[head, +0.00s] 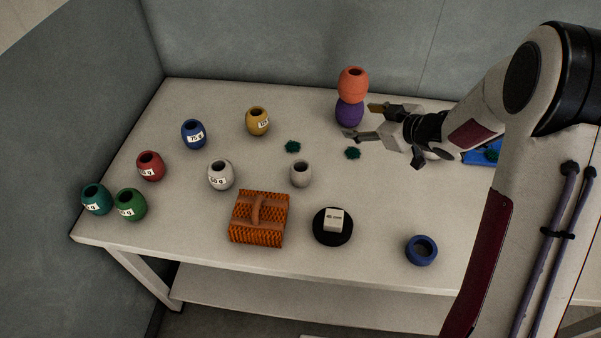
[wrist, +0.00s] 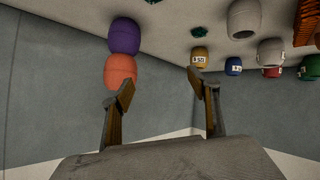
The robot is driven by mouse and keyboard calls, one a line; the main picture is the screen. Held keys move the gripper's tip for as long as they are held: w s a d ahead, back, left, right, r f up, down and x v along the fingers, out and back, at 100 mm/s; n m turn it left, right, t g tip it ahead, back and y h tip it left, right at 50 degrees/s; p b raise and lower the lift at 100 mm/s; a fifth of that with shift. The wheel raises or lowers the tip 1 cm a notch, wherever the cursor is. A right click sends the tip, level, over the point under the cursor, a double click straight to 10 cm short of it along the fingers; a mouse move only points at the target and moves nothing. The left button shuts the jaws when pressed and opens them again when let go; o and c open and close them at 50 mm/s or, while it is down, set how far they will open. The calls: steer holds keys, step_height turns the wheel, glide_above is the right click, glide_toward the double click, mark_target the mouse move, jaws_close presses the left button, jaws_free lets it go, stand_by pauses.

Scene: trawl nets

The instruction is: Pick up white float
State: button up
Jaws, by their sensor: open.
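A white float (head: 221,175) with a weight label stands upright on the table, left of centre. A smaller, plain greyish-white float (head: 300,174) stands to its right. In the wrist view the labelled one (wrist: 270,53) and the plain one (wrist: 244,18) are at the upper right, apart from my fingers. My gripper (head: 362,121) is open and empty at the back right of the table, close to an orange float (head: 353,85) stacked on a purple float (head: 349,112). In the wrist view the orange float (wrist: 121,70) appears just beyond the left fingertip; I cannot tell whether they touch.
Yellow (head: 258,121), blue (head: 194,134), red (head: 151,166), teal (head: 96,199) and green (head: 130,205) floats stand around the left side. An orange mesh block (head: 259,219), a black disc (head: 333,239) with a pale block and a blue ring-like pot (head: 421,250) lie in front. Walls enclose the back and left.

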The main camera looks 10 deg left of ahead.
mark_target(301, 174)
steer(key=s+a+f+n+g+y, duration=0.1)
steer(key=s+a+f, duration=0.1)
steer(key=f, duration=0.1)
steer(key=s+a+f+g+y, duration=0.2)
steer(key=f, duration=0.2)
steer(key=s+a+f+n+g+y, duration=0.1)
steer(key=s+a+f+g+y, duration=0.1)
steer(key=s+a+f, duration=0.1)
steer(key=shift+a+f+n, duration=0.1)
steer(key=shift+f+n, duration=0.05)
steer(key=shift+n, duration=0.15)
steer(key=shift+s+a+f+y, duration=0.2)
steer(key=shift+s+f+y, duration=0.1)
steer(key=shift+s, duration=0.2)
steer(key=shift+x, duration=1.3)
steer(key=shift+a, duration=0.15)
